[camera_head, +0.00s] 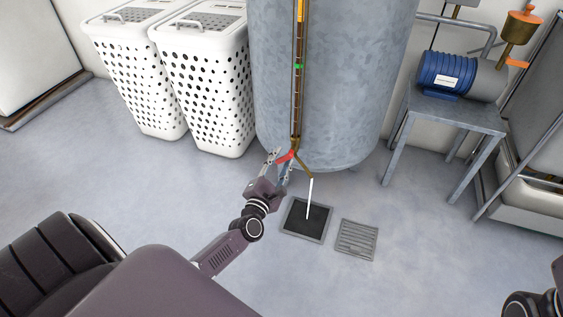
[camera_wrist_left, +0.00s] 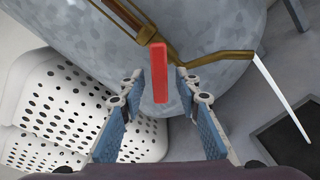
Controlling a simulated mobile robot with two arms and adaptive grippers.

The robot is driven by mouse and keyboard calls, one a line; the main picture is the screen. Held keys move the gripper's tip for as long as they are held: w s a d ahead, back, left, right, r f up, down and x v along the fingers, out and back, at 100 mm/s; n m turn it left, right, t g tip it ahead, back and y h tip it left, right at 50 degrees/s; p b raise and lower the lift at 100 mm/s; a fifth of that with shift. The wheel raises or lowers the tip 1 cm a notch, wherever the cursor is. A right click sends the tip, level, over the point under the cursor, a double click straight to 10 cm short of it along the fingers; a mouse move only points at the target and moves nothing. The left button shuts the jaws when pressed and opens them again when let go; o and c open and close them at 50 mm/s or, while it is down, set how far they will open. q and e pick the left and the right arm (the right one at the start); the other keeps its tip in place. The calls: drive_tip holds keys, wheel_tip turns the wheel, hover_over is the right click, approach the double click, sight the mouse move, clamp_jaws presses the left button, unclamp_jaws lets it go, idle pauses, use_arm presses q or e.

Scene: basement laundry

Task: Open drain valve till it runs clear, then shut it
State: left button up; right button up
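The drain valve's red lever (camera_head: 285,157) is at the bottom of the grey tank (camera_head: 335,90). In the left wrist view, the lever (camera_wrist_left: 159,72) stands between the fingers of my left gripper (camera_wrist_left: 158,80), with gaps on both sides. My left gripper (camera_head: 278,166) is open at the lever in the head view. A brass spout (camera_wrist_left: 215,57) runs right from the valve. A thin white stream (camera_wrist_left: 283,97) falls from its end, and in the head view this stream (camera_head: 310,198) reaches the dark floor drain (camera_head: 318,223).
A brass sight tube (camera_head: 297,100) with a green mark runs down the tank front. White perforated hampers (camera_head: 208,85) stand left of the tank. A metal grate (camera_head: 357,240) lies right of the drain. A blue motor pump (camera_head: 450,76) sits on a grey stand at right.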

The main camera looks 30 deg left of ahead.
use_arm(q)
drive_tip(key=shift+w, duration=0.1)
clamp_jaws()
